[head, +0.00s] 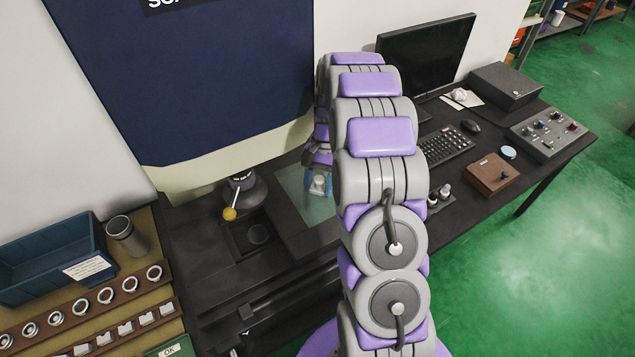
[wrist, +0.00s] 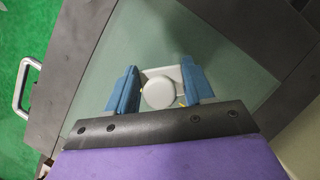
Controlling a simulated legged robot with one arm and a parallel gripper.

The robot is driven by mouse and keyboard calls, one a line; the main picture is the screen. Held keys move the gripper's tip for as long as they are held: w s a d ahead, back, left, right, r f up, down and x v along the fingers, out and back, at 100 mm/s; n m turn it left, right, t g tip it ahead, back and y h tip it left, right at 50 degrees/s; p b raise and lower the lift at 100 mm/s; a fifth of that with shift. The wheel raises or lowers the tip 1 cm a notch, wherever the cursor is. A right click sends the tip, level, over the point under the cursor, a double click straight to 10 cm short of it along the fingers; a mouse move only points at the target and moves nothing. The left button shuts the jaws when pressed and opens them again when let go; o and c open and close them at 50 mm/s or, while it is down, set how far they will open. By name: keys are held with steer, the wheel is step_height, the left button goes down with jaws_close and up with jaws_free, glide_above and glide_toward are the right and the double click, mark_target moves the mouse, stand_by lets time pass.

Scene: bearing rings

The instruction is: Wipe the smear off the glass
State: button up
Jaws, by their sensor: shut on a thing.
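The glass (head: 292,183) is a greenish pane set in a dark frame on the bench; it also shows in the wrist view (wrist: 232,62). My gripper (head: 318,190) is over the glass, and its two blue fingers show in the wrist view (wrist: 160,90). They are shut on a white wiper (wrist: 158,94) with a round knob and a pale flat base. The wiper is at or just above the glass; I cannot tell if it touches. I cannot make out the smear in either view. My arm hides the right part of the glass in the head view.
A yellow-knobbed lever (head: 230,213) stands left of the glass. A blue bin (head: 50,262), a metal cup (head: 126,236) and a rack of rings (head: 82,306) are farther left. A keyboard (head: 447,147), brown box (head: 493,174) and control box (head: 548,133) lie right.

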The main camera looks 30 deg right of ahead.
steer(key=shift+r+p, duration=0.3)
steer(key=shift+r, duration=0.1)
steer(key=shift+d+r+p, duration=0.1)
steer(key=shift+r+p, duration=1.2)
steer(key=shift+r, duration=1.25)
